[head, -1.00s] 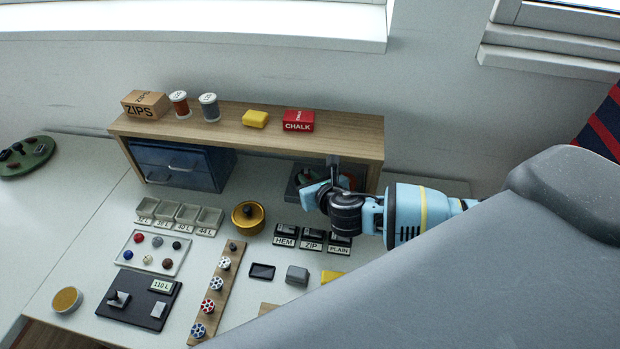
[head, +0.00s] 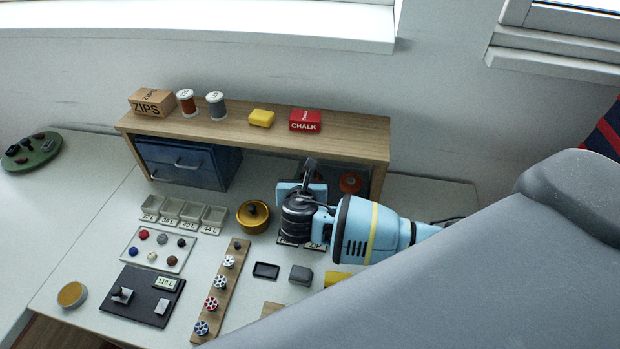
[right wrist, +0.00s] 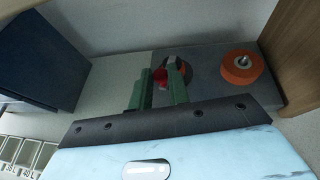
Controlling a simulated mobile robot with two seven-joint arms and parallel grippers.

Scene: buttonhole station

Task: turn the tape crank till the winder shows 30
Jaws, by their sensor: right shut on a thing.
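The tape winder stands under the right end of the shelf, mostly behind my right arm in the head view. The right wrist view shows its grey base (right wrist: 213,92), an orange roll (right wrist: 243,66) and a dark disc (right wrist: 183,68). The orange roll also shows in the head view (head: 350,183). My right gripper (right wrist: 161,78) has its green fingers shut on the red crank knob (right wrist: 160,77), at the left of the base. In the head view the right gripper (head: 310,172) is in front of the shelf opening. No winder reading is visible. My left gripper is out of view.
The wooden shelf (head: 240,128) is above the winder, with its side panel (head: 379,172) close on the right. A blue drawer box (head: 182,164) stands at the left. Trays, a brass pot (head: 252,216) and a black panel reading 110 L (head: 142,294) lie in front.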

